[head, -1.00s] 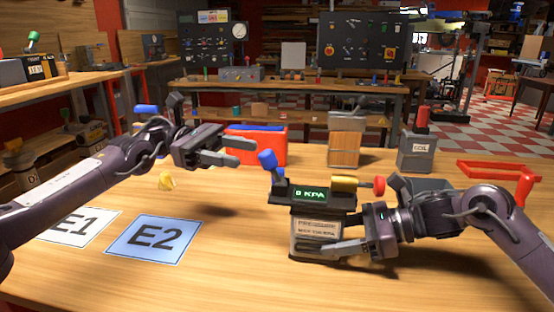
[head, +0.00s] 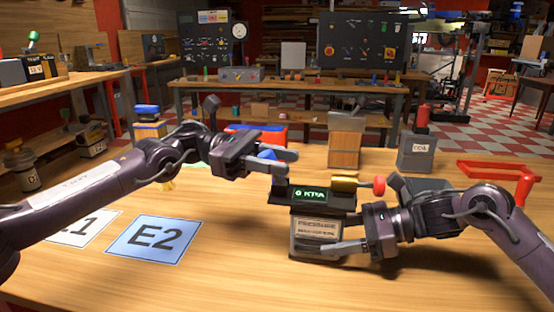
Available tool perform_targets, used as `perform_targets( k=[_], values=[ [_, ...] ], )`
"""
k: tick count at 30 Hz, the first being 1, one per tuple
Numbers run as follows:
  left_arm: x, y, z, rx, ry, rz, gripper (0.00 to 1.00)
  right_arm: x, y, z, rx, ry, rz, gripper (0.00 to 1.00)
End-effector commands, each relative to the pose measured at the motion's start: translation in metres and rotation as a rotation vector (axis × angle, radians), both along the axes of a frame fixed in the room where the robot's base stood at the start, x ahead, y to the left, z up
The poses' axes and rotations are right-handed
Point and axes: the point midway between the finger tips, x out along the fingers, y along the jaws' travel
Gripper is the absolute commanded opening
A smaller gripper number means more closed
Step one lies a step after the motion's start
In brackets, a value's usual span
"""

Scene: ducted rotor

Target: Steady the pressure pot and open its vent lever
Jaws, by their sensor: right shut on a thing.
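The pressure pot (head: 316,228) stands upright on the wooden table, with a dark top, a lit green display (head: 311,194) and a label on its front. Its blue-tipped vent lever (head: 268,154) rises at the left end of the top and is partly hidden by my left gripper. My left gripper (head: 288,162) is open and empty, its fingertips at the lever's level; I cannot tell if they touch it. My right gripper (head: 333,232) is shut on the pot's body from the right. A brass cylinder with a red knob (head: 378,185) sits at the top's right.
A blue E2 mat (head: 153,238) and a white E1 mat (head: 80,228) lie at left. The table's front middle is clear.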

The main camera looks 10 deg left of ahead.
Motion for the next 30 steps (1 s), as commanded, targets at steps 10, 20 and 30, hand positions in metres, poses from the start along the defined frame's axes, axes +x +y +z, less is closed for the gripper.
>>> perform_targets(
  k=[10,20,30],
  values=[
    [0.000,0.000,0.000,0.000,0.000,0.001,0.00,0.000,0.000,0.000,0.000,0.000,0.000,0.35],
    [0.001,0.005,-0.004,-0.114,0.010,-0.001,0.00,0.000,0.000,0.000,0.000,-0.001,0.000,0.35],
    [0.001,0.016,-0.006,-0.336,0.016,-0.002,0.00,0.000,0.000,0.000,0.000,-0.001,0.001,0.35]
  ],
)
